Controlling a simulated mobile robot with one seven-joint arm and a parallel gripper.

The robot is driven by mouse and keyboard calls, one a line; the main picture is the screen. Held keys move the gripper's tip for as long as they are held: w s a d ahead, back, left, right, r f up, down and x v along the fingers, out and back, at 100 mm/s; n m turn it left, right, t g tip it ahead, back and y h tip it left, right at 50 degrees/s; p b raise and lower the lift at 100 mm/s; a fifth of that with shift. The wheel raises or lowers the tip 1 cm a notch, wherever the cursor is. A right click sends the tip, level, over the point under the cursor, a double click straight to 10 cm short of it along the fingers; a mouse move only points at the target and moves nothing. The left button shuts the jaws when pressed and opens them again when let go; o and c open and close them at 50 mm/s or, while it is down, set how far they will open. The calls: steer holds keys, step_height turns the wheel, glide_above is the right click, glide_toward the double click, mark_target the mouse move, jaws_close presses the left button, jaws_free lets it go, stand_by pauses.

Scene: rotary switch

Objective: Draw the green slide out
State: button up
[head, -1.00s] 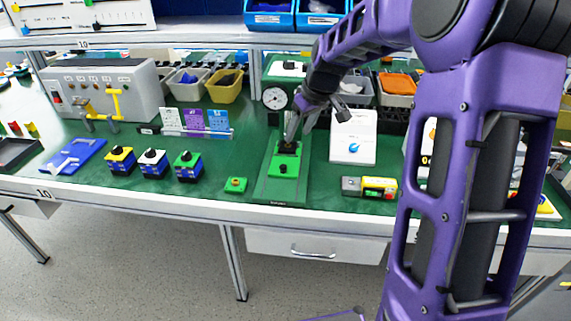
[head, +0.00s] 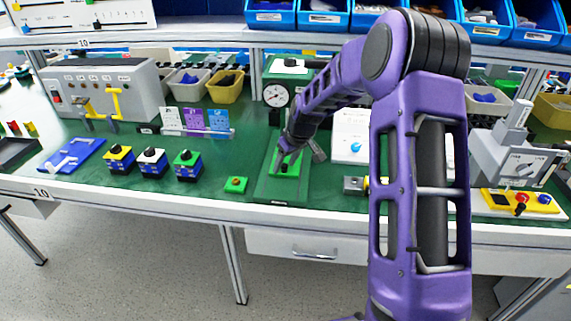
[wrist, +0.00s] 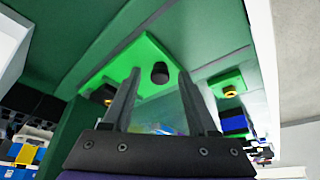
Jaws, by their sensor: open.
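The green slide (head: 291,172) is a bright green plate with a black knob (head: 284,168), set in a darker green base (head: 266,190) near the bench's front edge. My gripper (head: 284,160) is over the slide, right by the knob, and partly covers the plate. In the wrist view the bright green plate (wrist: 150,50) and its black knob (wrist: 160,73) lie ahead of my gripper (wrist: 158,73). The two fingers are apart, with the knob seen between their tips. I cannot tell whether they touch it.
A round gauge (head: 276,95) stands behind the slide. A green box with an orange button (head: 236,184) is to its left, and a white panel with a blue knob (head: 352,147) to its right. Several blue boxes with knobs (head: 153,164) stand further left.

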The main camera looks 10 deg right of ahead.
jaws_close()
stand_by(0.3)
stand_by(1.1)
